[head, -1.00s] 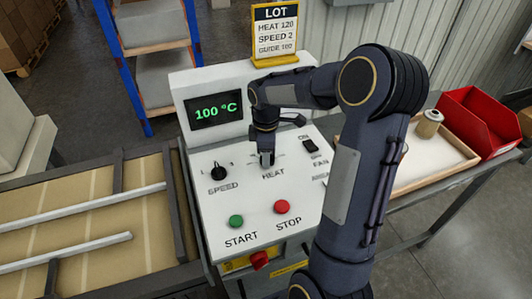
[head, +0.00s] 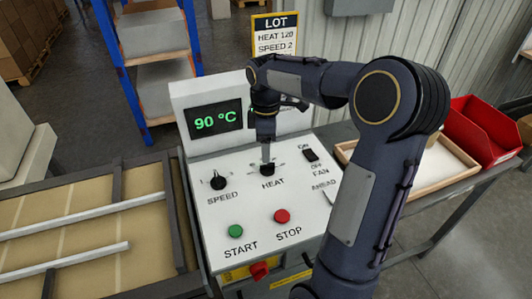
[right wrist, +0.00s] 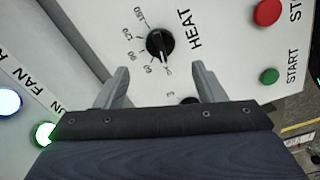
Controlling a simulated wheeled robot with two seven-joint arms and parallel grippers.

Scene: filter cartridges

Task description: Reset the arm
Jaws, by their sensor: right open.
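My right gripper (head: 267,152) is open above the black HEAT knob (head: 267,169) on the white control panel (head: 205,245). In the right wrist view the two fingers of the gripper (right wrist: 160,70) are spread apart, with the HEAT knob (right wrist: 160,44) beyond the gap between them. The knob is not gripped. The display (head: 215,121) reads 90 °C in green. My left gripper is not in view.
The SPEED knob (head: 218,181), green START button (head: 236,231), red STOP button (head: 282,216) and FAN switch (head: 310,154) surround HEAT. The LOT card (head: 275,35) reads HEAT 120, SPEED 2; its bottom is hidden. A red bin (head: 480,130) and wooden tray (head: 440,181) stand right.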

